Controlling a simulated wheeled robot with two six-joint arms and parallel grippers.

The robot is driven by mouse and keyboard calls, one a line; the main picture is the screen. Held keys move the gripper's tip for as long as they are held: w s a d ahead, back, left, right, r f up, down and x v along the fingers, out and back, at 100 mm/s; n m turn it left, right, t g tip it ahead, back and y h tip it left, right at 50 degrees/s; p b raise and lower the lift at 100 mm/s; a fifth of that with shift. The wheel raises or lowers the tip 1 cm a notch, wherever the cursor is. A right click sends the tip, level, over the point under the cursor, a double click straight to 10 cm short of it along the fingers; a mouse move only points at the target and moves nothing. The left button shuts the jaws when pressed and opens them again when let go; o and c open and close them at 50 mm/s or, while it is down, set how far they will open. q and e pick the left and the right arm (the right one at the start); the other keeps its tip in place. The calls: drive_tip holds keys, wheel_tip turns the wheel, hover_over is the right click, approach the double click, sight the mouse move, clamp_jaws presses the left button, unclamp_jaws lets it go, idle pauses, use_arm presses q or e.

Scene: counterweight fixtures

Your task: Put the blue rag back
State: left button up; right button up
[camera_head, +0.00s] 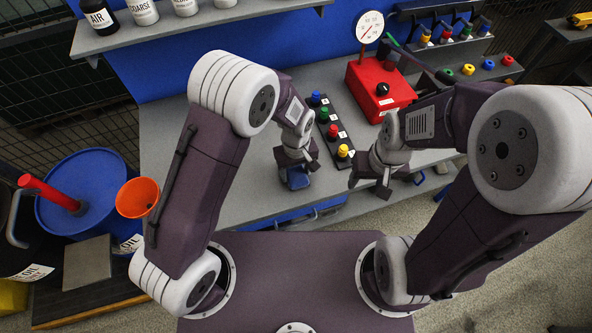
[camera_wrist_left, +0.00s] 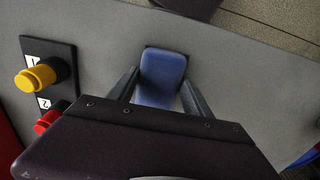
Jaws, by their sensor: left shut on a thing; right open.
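The blue rag (camera_head: 298,179) is a small blue block-like cloth at the front part of the grey bench. It also shows in the left wrist view (camera_wrist_left: 162,76), between the two fingers. My left gripper (camera_head: 297,165) points down over it and is shut on it, covering its upper part in the head view. A dark edge shows around the rag's far end; I cannot tell whether it touches the bench. My right gripper (camera_head: 385,186) is open and empty near the bench's front edge, to the right of the rag.
A dark strip with blue, green, red and yellow knobs (camera_head: 343,150) lies just behind the left gripper. A red box with a gauge (camera_head: 376,90) stands further back. An orange funnel (camera_head: 138,197) and blue drum (camera_head: 85,165) are at left. Bare bench (camera_head: 240,190) lies left of the rag.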

sight(296, 173)
use_arm(q)
drive_tip(key=o, duration=1.5)
drive_tip(key=shift+f, duration=0.1)
drive_tip(key=shift+c, duration=0.2)
wheel_tip(296, 173, up, 12)
drive_tip(key=s+a+m, duration=0.1)
drive_tip(key=s+a, duration=0.2)
drive_tip(key=a, duration=0.3)
drive_tip(key=s+a+m, duration=0.1)
drive_tip(key=s+a, duration=0.1)
drive_tip(key=a, duration=0.4)
drive_tip(key=s+a+f+m+t, duration=0.1)
drive_tip(key=s+a, duration=0.2)
drive_tip(key=a, duration=0.3)
drive_tip(key=shift+s, duration=0.35)
